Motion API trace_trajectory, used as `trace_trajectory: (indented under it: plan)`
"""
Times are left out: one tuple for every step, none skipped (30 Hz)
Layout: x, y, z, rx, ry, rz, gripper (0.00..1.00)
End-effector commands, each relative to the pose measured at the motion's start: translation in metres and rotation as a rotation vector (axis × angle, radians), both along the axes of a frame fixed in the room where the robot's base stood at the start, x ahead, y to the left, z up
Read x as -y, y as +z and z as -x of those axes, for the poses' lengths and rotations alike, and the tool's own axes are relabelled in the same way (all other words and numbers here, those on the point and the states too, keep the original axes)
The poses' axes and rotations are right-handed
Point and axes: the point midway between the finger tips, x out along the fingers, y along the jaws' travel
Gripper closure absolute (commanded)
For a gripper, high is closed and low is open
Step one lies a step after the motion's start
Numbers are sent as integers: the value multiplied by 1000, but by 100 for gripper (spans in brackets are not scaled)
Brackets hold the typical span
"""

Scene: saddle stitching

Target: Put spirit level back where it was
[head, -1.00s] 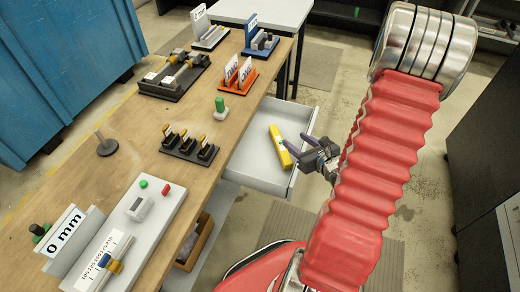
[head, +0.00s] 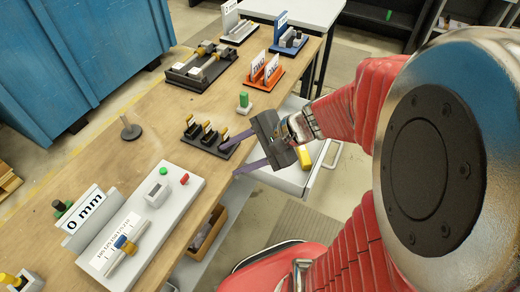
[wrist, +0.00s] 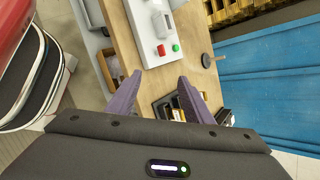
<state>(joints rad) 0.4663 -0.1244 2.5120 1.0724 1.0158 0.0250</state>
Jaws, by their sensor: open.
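The yellow spirit level (head: 304,157) lies in the open grey drawer (head: 327,172) under the workbench. Only one end of it shows in the head view, because my gripper hides the rest. My gripper (head: 229,158) is open and empty, with its purple fingers apart. In the head view its fingers point left, across the workbench edge near the black holder with several yellow-topped pieces. In the wrist view my gripper (wrist: 155,92) also has nothing between its fingers. The spirit level does not show in the wrist view.
The wooden workbench (head: 143,133) carries a black holder (head: 208,138), a green-topped piece (head: 244,102), an orange card stand (head: 264,76) and a grey panel with red and green buttons (head: 150,215). A blue container (head: 80,55) stands behind the bench.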

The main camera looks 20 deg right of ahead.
Motion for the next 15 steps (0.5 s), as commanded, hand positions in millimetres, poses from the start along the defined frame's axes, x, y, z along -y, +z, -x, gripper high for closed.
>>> trace_trajectory:
  plan:
    - [-7, 5, 8, 22, 68, 60, 53]
    - [-9, 6, 13, 32, 108, 96, 53]
    - [-12, 9, 20, 48, 159, 145, 53]
    - [-14, 10, 25, 59, 198, 183, 53]
    - [-15, 12, 30, 71, 236, 220, 53]
    - [-16, 14, 36, 88, 286, 269, 53]
    - [-17, 16, 40, 100, 322, 307, 53]
    - [-17, 18, 45, 113, 358, 346, 53]
    - [-16, 21, 50, 132, 404, 397, 53]
    - [-15, 23, 53, 147, 437, 437, 53]
    - [-14, 26, 57, 161, 471, 476, 53]
    - [-12, 29, 61, 181, 513, 528, 53]
    - [-11, 32, 64, 198, 545, 567, 53]
    - [-9, 35, 67, 214, 575, 608, 53]
    - [-6, 40, 70, 235, 615, 662, 53]
